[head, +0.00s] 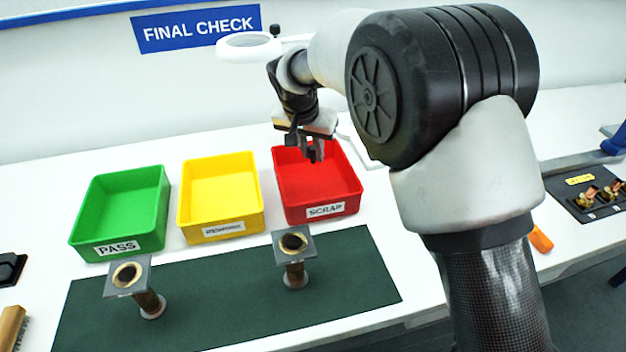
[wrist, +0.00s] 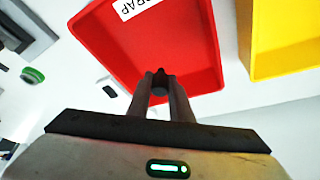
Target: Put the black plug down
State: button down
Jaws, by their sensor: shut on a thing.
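My gripper (head: 314,150) is over the red SCRAP tray (head: 345,197), its fingers pointing down. In the wrist view its two fingers (wrist: 160,92) are shut on a small dark thing, the black plug (wrist: 159,79), at their tips. In the head view the plug is too small and dark to tell from the fingers. The red tray also fills the middle of the wrist view (wrist: 108,42), and the part of its floor that shows is bare. The gap between plug and tray floor is hard to judge.
A yellow tray (head: 250,222) and a green PASS tray (head: 80,238) stand left of the red one. Two stands with square tops (head: 294,262) (head: 149,303) are on the dark green mat (head: 230,325). A white ring lamp (head: 250,54) hangs close behind my wrist.

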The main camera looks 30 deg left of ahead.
notch_tip(320, 180, down, 7)
jog(key=shift+f, duration=0.15)
jog(key=shift+f+b, duration=0.15)
jog(key=shift+b, duration=0.15)
jog(key=c, duration=1.6)
grip_release()
jog(key=shift+r, duration=0.45)
jog(key=v, duration=1.1)
jog(key=shift+s+r+p, duration=0.15)
jog(key=shift+s+p, duration=0.05)
jog(key=shift+p, duration=0.15)
